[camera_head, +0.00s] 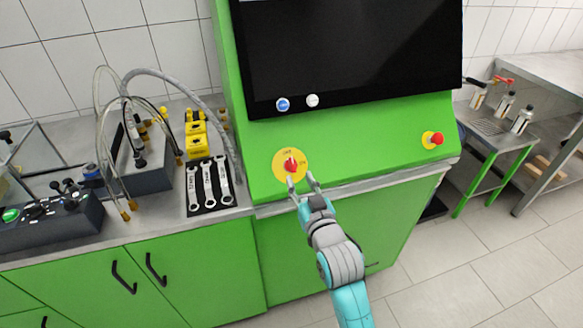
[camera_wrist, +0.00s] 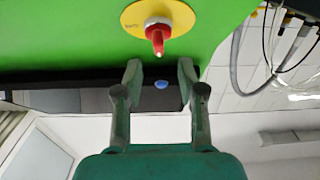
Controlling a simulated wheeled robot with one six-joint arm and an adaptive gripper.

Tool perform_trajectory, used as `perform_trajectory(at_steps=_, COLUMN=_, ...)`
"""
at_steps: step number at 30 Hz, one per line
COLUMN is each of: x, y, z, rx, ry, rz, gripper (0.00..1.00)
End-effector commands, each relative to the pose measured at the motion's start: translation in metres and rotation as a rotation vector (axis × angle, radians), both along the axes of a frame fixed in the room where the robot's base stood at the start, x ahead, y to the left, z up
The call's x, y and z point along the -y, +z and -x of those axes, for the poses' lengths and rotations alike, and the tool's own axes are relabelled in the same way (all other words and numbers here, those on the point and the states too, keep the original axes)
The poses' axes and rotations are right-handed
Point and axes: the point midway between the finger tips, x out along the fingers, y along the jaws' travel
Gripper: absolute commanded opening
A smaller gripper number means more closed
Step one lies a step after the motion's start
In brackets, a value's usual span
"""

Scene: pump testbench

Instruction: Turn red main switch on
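The red main switch (camera_head: 291,165) is a red knob on a round yellow plate (camera_head: 278,172), set in the green sloped panel below the black screen. In the wrist view the red knob (camera_wrist: 158,36) sticks out from the yellow plate (camera_wrist: 133,17) at the top middle. My gripper (camera_head: 302,183) is just in front of and below the knob in the head view. In the wrist view its two fingers (camera_wrist: 158,74) are spread apart, with nothing between them. The fingertips appear short of the knob and not touching it.
A red emergency button (camera_head: 432,139) sits at the panel's right. Blue (camera_head: 283,104) and white (camera_head: 312,100) buttons are under the black screen (camera_head: 350,50). Wrenches (camera_head: 208,184), hoses (camera_head: 185,84) and a yellow block (camera_head: 196,135) are on the left counter. The panel around the switch is clear.

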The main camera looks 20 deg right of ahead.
Motion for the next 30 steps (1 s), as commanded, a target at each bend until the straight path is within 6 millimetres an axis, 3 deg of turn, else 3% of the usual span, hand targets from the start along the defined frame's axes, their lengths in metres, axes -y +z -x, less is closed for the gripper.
perform_trajectory(at_steps=3, x=0.0, y=0.001, z=-0.022, rx=0.002, ry=0.0, rz=0.0, gripper=0.4)
perform_trajectory(at_steps=10, x=0.0, y=0.0, z=-0.052, rx=0.001, ry=0.0, rz=0.0, gripper=0.4)
perform_trajectory(at_steps=23, x=0.0, y=0.0, z=-0.062, rx=0.0, ry=0.0, rz=0.0, gripper=0.4)
perform_trajectory(at_steps=24, x=0.0, y=0.0, z=-0.062, rx=0.0, ry=0.0, rz=0.0, gripper=0.37)
perform_trajectory(at_steps=28, x=0.0, y=0.0, z=-0.062, rx=0.0, ry=0.0, rz=0.0, gripper=0.05)
perform_trajectory(at_steps=30, x=0.0, y=0.0, z=-0.062, rx=0.0, ry=0.0, rz=0.0, gripper=0.0)
